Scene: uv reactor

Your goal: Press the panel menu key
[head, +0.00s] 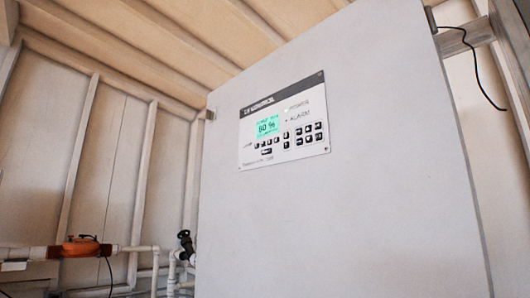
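The control panel (284,122) is a small plate with a dark top strip, fixed high on the front of a large pale grey cabinet (340,220). Its lit green display (268,127) reads about 80 %. Small dark keys sit in rows below and to the right of the display. Their labels are too small to read, so I cannot tell which one is the menu key. POWER and ALARM marks show at the panel's upper right. My gripper is not in view, and nothing touches the panel.
White pipes with an orange-red fitting (80,247) and a dark valve (186,241) run low at the left. A black cable (474,62) hangs at the upper right. The space in front of the cabinet looks clear.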

